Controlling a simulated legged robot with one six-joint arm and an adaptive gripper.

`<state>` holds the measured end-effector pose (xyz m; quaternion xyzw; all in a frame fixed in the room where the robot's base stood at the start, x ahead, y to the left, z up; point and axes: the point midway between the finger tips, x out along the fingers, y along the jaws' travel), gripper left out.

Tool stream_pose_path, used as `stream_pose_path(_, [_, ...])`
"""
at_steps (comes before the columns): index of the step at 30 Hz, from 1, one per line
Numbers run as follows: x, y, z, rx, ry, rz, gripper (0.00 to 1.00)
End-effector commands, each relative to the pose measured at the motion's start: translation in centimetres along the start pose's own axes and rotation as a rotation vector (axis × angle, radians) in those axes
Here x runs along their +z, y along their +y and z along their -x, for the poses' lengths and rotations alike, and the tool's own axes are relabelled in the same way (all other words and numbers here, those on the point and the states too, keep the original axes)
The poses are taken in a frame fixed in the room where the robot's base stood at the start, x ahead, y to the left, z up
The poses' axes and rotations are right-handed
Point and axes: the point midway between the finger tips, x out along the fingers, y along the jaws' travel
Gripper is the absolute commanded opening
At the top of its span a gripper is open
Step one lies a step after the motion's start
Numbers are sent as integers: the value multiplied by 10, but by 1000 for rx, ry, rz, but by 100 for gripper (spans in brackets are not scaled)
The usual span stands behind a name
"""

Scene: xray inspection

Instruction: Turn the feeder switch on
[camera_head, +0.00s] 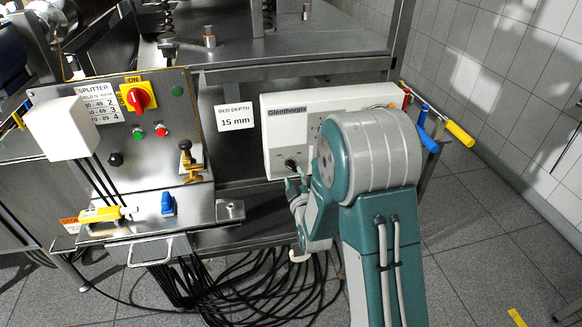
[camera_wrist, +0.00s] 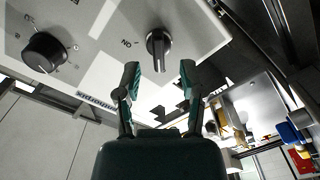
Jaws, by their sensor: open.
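The white Glenthorpix control box (camera_head: 285,125) is mounted on the metal frame, partly hidden by my arm. A black rotary switch (camera_head: 290,164) sits low on its face. In the wrist view this switch (camera_wrist: 158,48) has an "ON" label to its left, and its pointer grip points down in the picture, not at that label. My gripper (camera_wrist: 159,75) is open, with one finger on each side of the switch's lower end; I cannot tell whether they touch it. In the head view my gripper (camera_head: 297,188) is just below the switch, partly hidden by my arm.
A second black dial (camera_wrist: 44,53) is on the same box. The splitter panel (camera_head: 150,110), with a red knob (camera_head: 138,99) and buttons, stands to the left. Black cables (camera_head: 235,285) hang below. Yellow and blue handles (camera_head: 459,133) stick out at right.

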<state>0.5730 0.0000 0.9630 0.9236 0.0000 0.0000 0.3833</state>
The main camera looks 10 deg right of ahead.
Motion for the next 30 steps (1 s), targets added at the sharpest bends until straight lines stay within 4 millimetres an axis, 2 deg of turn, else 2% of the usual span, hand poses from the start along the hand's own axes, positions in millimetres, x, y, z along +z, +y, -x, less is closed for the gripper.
stream_pose_path(3, [0,0,-22,0,1,0,51])
stream_pose_path(9, [0,0,-43,0,0,-1,51])
stream_pose_path(19, [0,0,-47,-1,-1,-1,51])
stream_pose_path(22, [0,0,-47,-1,-1,-1,7])
stream_pose_path(23, [0,0,-47,-1,-1,-1,0])
stream_pose_path(30, [0,-1,-47,-3,-1,-6,0])
